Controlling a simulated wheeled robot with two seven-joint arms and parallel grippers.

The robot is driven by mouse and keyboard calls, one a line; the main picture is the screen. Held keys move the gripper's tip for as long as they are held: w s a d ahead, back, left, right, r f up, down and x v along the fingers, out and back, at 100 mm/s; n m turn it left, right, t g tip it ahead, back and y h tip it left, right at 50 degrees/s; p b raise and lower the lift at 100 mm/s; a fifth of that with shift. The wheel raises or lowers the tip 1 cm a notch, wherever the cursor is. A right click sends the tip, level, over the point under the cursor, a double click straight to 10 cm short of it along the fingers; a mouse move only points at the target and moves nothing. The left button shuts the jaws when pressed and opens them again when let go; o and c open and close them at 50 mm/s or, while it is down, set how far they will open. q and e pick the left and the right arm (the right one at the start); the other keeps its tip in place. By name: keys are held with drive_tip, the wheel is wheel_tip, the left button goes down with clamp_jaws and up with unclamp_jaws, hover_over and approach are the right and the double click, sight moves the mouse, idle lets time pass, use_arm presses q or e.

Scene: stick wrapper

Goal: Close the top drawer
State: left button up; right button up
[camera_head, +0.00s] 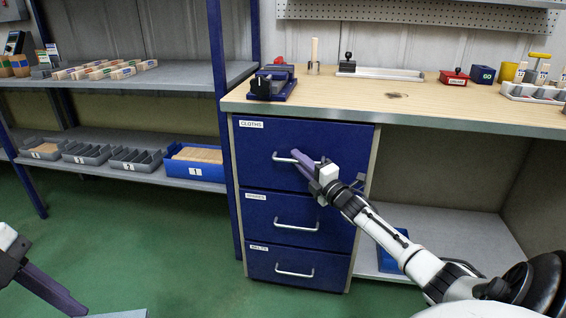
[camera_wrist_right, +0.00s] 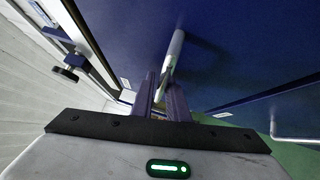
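The top drawer (camera_head: 262,140), dark blue and labelled CLOTHS, is the uppermost of three in the workbench cabinet. Its front looks flush or nearly flush with the drawers below; a small gap cannot be ruled out. Its silver handle (camera_head: 281,158) is partly hidden by my right gripper (camera_head: 303,161). In the right wrist view the handle bar (camera_wrist_right: 174,53) runs between the two purple fingers (camera_wrist_right: 163,92), which sit close against it. My left gripper (camera_head: 50,290) is at the lower left, far from the drawers, cut off by the frame edge; its opening is unclear.
The middle drawer (camera_head: 270,212) and bottom drawer (camera_head: 272,263) look closed. The benchtop (camera_head: 350,103) above carries a blue vise (camera_head: 274,82) and tools. A shelf with grey bins and a blue bin (camera_head: 196,165) stands at left. The green floor (camera_head: 150,240) in front is clear.

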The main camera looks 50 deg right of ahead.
drive_tip(key=shift+d+r, duration=0.1)
drive_tip(key=shift+d, duration=0.05)
drive_tip(key=shift+s+f, duration=0.25)
drive_tip(key=shift+s, duration=0.15)
drive_tip(key=p+v, duration=0.3)
drive_tip(key=v, duration=0.8)
drive_tip(key=shift+a, duration=0.25)
